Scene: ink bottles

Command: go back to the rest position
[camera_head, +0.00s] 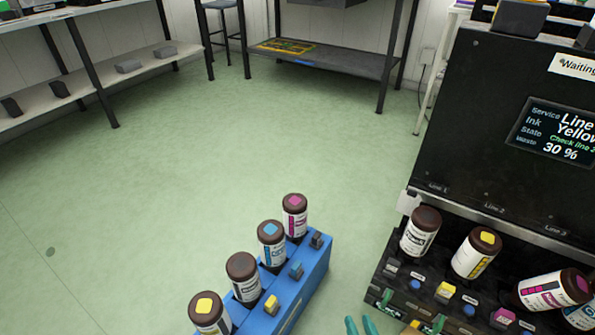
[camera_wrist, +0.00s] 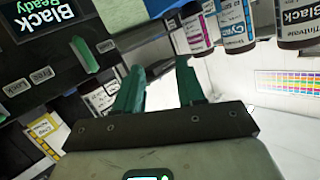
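My gripper (camera_head: 361,325) shows only as green fingertips at the bottom edge of the head view, between the blue rack and the dark machine. In the wrist view my gripper (camera_wrist: 159,72) has its two green fingers apart, with nothing held between them. The dark ink machine (camera_head: 455,120) stands at the right. In its front row are a black-ink bottle (camera_head: 420,232), a tilted yellow-ink bottle (camera_head: 476,254) and a tilted magenta-ink bottle (camera_head: 552,290). The rest of my arm is out of the head view.
A blue rack (camera_head: 315,272) holds yellow (camera_head: 209,314), black (camera_head: 243,279), cyan (camera_head: 271,246) and magenta (camera_head: 295,217) bottles. The machine's screen (camera_head: 558,133) reads "Check line" and 30 %. Green floor (camera_head: 150,190) is clear at left; shelves (camera_head: 75,85) stand behind.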

